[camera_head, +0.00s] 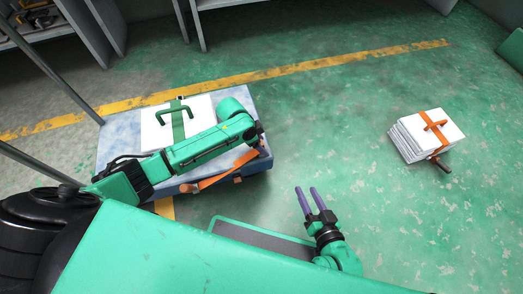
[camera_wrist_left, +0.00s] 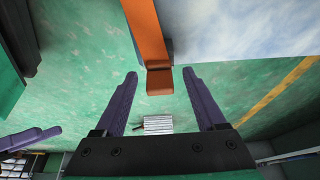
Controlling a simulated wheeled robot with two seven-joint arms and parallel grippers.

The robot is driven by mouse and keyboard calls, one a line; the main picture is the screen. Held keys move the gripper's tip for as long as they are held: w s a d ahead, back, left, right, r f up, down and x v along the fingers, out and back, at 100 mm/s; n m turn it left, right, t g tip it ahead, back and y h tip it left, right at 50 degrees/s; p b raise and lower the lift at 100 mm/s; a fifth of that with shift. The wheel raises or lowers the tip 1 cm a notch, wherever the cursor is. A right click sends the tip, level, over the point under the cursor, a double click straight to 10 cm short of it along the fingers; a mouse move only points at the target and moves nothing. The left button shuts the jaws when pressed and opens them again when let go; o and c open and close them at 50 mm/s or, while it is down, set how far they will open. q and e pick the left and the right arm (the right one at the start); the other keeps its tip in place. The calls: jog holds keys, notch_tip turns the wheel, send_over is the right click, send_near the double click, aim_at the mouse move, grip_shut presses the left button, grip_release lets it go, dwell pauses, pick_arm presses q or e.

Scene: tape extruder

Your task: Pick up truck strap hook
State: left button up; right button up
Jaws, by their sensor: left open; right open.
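An orange strap (camera_head: 225,173) runs along the near right edge of a blue platform (camera_head: 110,152) in the head view. In the left wrist view, the strap (camera_wrist_left: 147,30) comes down from the top and ends in an orange hook piece (camera_wrist_left: 160,82). My left gripper (camera_wrist_left: 159,75) is open, with its purple fingers on either side of the hook end; neither finger visibly touches it. In the head view its fingers are hidden behind the wrist. My right gripper (camera_head: 309,195) is open and empty over the green floor, right of the platform.
A white stack with a green strap and handle (camera_head: 178,113) lies on the platform, partly behind my left arm. Another white stack with an orange strap (camera_head: 425,134) stands on the floor at right. The floor between is clear. Shelving stands at the back left.

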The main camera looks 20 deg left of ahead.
pick_arm(q)
jog(key=shift+r, duration=0.1)
jog(key=shift+c, duration=0.3)
grip_shut()
jog(key=shift+r, duration=0.15)
